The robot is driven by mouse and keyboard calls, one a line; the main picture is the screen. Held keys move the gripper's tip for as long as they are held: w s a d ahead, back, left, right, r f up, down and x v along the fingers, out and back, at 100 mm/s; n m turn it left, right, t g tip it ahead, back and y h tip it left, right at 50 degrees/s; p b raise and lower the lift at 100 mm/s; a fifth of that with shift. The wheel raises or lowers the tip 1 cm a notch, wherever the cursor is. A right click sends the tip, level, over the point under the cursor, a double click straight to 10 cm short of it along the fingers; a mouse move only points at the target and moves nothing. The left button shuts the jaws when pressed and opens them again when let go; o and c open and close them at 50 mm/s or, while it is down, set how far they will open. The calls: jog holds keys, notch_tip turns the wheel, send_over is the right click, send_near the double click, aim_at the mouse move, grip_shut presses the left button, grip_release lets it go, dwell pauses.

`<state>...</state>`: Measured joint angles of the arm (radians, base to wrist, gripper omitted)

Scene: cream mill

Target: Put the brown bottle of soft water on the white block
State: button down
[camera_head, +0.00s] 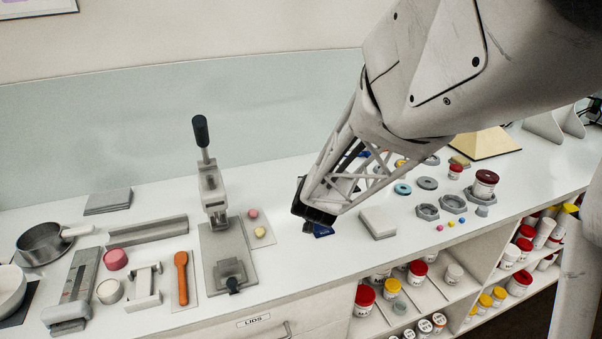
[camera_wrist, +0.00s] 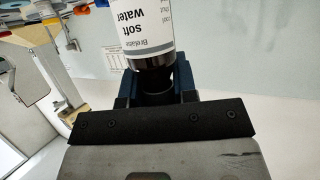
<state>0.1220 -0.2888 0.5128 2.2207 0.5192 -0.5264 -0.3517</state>
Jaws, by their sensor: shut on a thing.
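The brown bottle of soft water (camera_wrist: 150,78) shows in the wrist view, dark with a white label reading "soft water". My gripper (camera_wrist: 156,88) is shut on its dark end, with a blue finger on either side. In the head view my gripper (camera_head: 319,229) is at the middle of the counter, left of the white block (camera_head: 379,222). The block is a low square slab with a bare top. The bottle cannot be made out in the head view, where my arm hides it. I cannot tell its height above the counter.
A lever press (camera_head: 213,190) stands left of my gripper, with a small tray (camera_head: 257,229) of pink and yellow pieces beside it. Grey hex rings (camera_head: 453,203) and a brown-lidded jar (camera_head: 485,184) stand right of the block. Shelves of jars lie below the counter's front edge.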

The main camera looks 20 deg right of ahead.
jog(key=s+d+r+m+h, duration=0.1)
jog(key=s+d+r, duration=0.2)
jog(key=d, duration=0.6)
jog(key=s+d+r+m+g+h, duration=0.1)
jog(key=s+d+r+m+h, duration=0.1)
jog(key=d, duration=0.7)
jog(key=shift+s+r+g, duration=0.3)
jog(key=shift+s+r, duration=0.1)
jog(key=shift+s, duration=0.1)
jog(key=shift+f, duration=0.1)
jog(key=shift+f, duration=1.9)
jog(key=shift+f, duration=2)
jog(key=shift+f, duration=0.15)
jog(key=c, duration=0.9)
grip_release()
